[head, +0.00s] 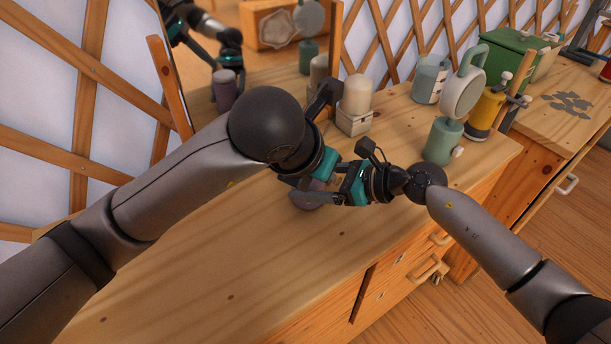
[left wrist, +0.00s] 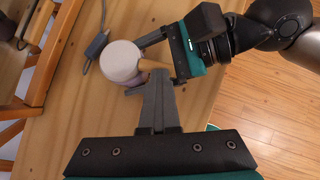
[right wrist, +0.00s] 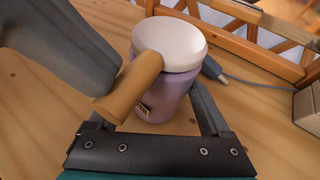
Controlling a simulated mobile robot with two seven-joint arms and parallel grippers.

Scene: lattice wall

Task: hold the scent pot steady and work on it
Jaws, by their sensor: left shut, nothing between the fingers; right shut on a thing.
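The scent pot is a small purple jar (head: 305,198) on the wooden top, largely hidden by my grippers in the head view. Its round white lid (left wrist: 120,60) and a tan wooden peg (left wrist: 153,65) at its side show in the left wrist view. In the right wrist view the purple body (right wrist: 165,95) stands upright between the fingers of my right gripper (right wrist: 165,110), which is shut on it. My left gripper (left wrist: 158,78) is shut and empty, its fingertips close beside the peg. I cannot tell whether they touch it.
A grey cable plug (right wrist: 214,70) lies behind the pot. A cream-topped jar (head: 356,95), a green pot with a round mirror (head: 443,140), a yellow canister (head: 484,112) and a green box (head: 508,55) stand behind and right. A large mirror leans behind. The left front top is clear.

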